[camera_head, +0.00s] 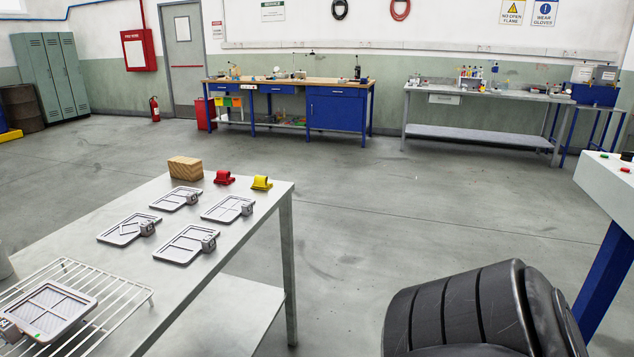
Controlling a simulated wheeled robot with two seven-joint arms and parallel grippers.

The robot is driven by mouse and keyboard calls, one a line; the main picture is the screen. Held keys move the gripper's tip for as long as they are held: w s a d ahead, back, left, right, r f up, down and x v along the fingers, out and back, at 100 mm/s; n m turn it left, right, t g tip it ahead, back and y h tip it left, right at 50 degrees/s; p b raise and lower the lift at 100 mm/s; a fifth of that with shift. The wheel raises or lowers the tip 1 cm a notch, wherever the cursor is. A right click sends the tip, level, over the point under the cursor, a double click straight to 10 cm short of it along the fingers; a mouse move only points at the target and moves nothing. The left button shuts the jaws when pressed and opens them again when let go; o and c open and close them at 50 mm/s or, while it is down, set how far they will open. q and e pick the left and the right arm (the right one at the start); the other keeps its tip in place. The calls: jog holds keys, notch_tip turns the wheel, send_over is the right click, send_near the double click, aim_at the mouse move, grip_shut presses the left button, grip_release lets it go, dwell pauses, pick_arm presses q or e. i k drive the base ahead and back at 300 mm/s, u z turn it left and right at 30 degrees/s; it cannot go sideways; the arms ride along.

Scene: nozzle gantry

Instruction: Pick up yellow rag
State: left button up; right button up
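A small yellow folded or rolled piece (261,183), which may be the yellow rag, lies near the far right corner of the grey metal table (262,213). It looks soft, but it is too small to tell its material. A similar red piece (223,177) lies just to its left, a little apart. Neither of my grippers is in view, and nothing is touching the yellow piece.
A wooden block (185,168) stands left of the red piece. Several grey framed plates lie nearer on the table. A wire rack (127,294) bears another plate at lower left. A large black ribbed shape (450,310) fills the lower right.

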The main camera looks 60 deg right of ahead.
aim_at(260, 181)
jog(key=z, duration=2.7)
jog(key=i, duration=3.35)
jog(key=u, duration=4.05)
